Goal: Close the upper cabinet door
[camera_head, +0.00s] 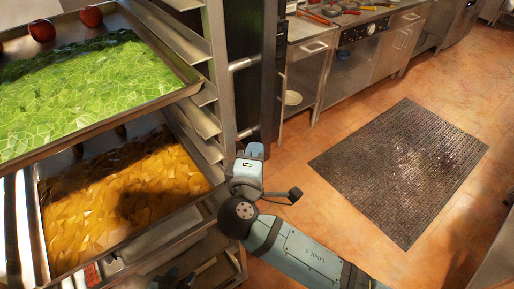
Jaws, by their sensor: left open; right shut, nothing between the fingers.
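No door that I can surely name as the upper cabinet door shows. A tall dark unit (258,38) with metal handles stands behind the tray rack; I cannot tell whether it carries that door. My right gripper (255,149) is shut and empty, in front of the lower part of this dark unit and right of the rack. My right arm comes in from the bottom right. A dark shape low at the rack's foot looks like my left gripper (180,277); it is open, in shadow and partly cut off by the bottom edge.
A metal rack (217,60) fills the left, with a tray (120,118) of green leaves and red fruit above a tray of yellow pieces. A steel counter (305,30) runs along the back. A dark floor mat (400,170) lies right on open tiled floor.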

